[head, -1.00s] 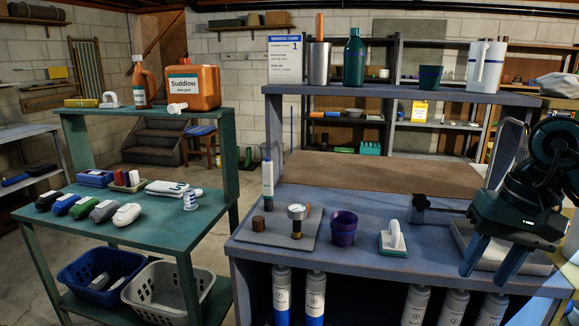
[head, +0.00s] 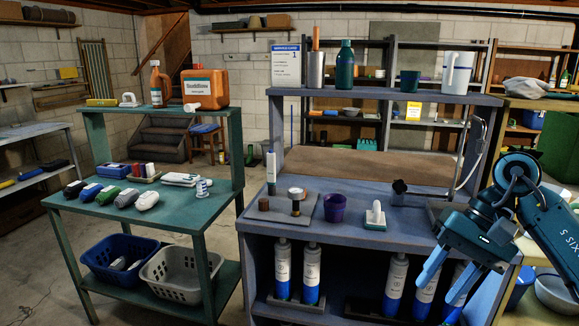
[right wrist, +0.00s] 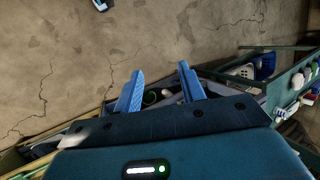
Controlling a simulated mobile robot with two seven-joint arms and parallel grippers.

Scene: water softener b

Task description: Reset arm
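My right gripper (head: 438,291) shows at the lower right of the head view, in front of the grey-blue workbench (head: 370,238), with its blue fingers pointing down. In the right wrist view my right gripper (right wrist: 160,68) has its two fingers spread apart with nothing held between them. Beyond the fingers there are dark bench edges and the cracked concrete floor (right wrist: 90,50). My left gripper is not in view.
The workbench holds a purple cup (head: 334,208), a white-handled tool (head: 375,216) and a gauge (head: 296,200). Several bottles stand on its lower shelf. A green bench (head: 185,228) with baskets is at the left.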

